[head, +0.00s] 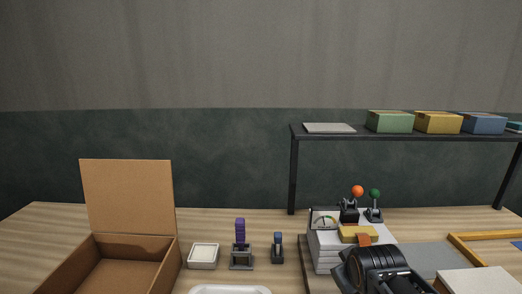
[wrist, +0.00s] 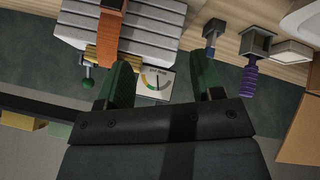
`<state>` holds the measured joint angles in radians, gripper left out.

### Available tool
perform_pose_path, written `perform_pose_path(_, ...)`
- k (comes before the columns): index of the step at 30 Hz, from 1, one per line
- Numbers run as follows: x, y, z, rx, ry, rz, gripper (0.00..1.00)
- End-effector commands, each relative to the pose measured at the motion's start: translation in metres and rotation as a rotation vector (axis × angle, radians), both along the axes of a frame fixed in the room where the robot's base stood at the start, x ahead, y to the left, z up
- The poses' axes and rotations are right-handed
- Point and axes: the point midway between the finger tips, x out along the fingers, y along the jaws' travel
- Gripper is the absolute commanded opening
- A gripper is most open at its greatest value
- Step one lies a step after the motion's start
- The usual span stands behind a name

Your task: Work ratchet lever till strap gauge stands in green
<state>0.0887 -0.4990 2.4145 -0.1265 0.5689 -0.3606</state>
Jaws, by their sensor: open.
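The strap gauge (head: 325,221) is a white dial at the stack's left; it also shows between my fingers in the wrist view (wrist: 157,83). Its dark needle is too small to read against the coloured arc. An orange strap (wrist: 111,38) runs over the pale slab stack (wrist: 152,27) to a yellow ratchet body (wrist: 99,61). Behind it stand an orange-knobbed lever (head: 357,191) and a green-knobbed lever (head: 375,194). The green knob also shows in the wrist view (wrist: 86,84); the orange one does not. My gripper (wrist: 166,78) is open and empty above the gauge side.
An open cardboard box (head: 128,197) stands at the left. A white dish (head: 203,256), a purple-handled tool (head: 240,232) and a blue-handled tool (head: 277,243) stand left of the stack. A shelf (head: 350,136) with several boxes spans behind. A yellow frame (head: 467,250) lies at the right.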

Motion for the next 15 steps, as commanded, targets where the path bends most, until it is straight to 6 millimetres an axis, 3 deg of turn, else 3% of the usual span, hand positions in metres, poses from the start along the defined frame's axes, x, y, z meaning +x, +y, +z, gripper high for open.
perform_pose_path(1,-0.016,0.011,0.01,0.075,0.064,-0.053,0.61)
perform_pose_path(6,-0.058,0.035,0.003,0.242,0.239,-0.215,0.61)
perform_pose_path(12,-0.076,0.044,-0.001,0.296,0.312,-0.284,0.61)
perform_pose_path(15,-0.076,0.037,-0.01,0.303,0.314,-0.317,0.61)
